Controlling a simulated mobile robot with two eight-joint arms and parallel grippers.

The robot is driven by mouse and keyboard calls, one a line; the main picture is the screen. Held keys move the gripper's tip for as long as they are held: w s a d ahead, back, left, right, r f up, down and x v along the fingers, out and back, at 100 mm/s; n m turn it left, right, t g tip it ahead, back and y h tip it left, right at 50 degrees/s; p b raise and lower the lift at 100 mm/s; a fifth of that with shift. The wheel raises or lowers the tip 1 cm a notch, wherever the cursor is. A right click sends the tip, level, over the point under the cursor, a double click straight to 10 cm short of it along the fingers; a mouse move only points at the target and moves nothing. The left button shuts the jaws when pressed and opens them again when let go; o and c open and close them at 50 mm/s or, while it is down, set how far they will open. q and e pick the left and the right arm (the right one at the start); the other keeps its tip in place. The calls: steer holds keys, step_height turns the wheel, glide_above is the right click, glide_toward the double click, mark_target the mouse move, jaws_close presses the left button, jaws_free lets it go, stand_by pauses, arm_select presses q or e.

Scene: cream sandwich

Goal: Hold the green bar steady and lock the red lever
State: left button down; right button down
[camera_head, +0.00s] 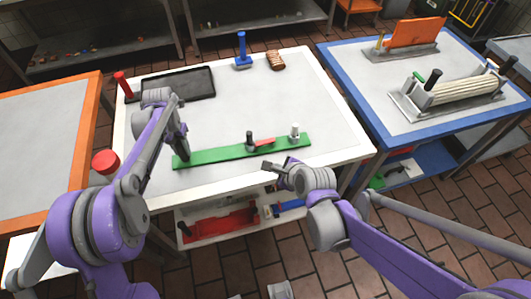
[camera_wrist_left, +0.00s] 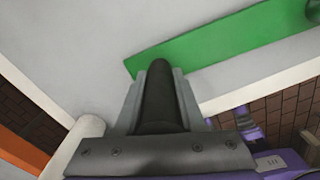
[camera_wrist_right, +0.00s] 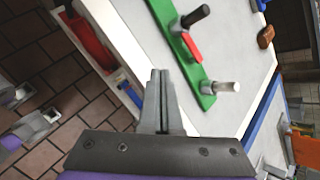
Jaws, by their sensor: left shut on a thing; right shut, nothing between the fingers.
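The green bar (camera_head: 220,154) lies on the white table near its front edge. Its left end bears a black handle, and my left gripper (camera_head: 183,156) is shut on it. The left wrist view shows the black handle (camera_wrist_left: 158,97) between the fingers, with the green bar (camera_wrist_left: 220,45) beyond. The red lever (camera_head: 264,142) lies on the bar between a black knob (camera_head: 249,138) and a pale post (camera_head: 295,131). It also shows in the right wrist view (camera_wrist_right: 192,47). My right gripper (camera_head: 268,166) is shut and empty, just in front of the bar, apart from the lever.
A black tray (camera_head: 178,84), a blue handled tool (camera_head: 242,52) and a brown item (camera_head: 276,60) stand at the back of the table. A blue-edged table (camera_head: 445,70) with a roller device (camera_head: 452,90) is at right. The table's middle is clear.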

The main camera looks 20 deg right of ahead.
mark_target(258, 146)
steer(key=w+f+n, duration=0.2)
steer(key=w+f+n+h, duration=0.1)
steer(key=w+f+n, duration=0.1)
steer(key=w+n, duration=0.1)
steer(key=w+f+n+t, duration=0.1)
steer(key=w+f+n, duration=0.1)
steer(key=shift+w+a+f+n+h, duration=0.15)
steer(key=shift+w+a+n+h, duration=0.05)
steer(key=shift+a+n+h, duration=0.1)
steer(key=shift+w, duration=2)
steer(key=shift+w+a, duration=0.35)
steer(key=shift+w, duration=0.4)
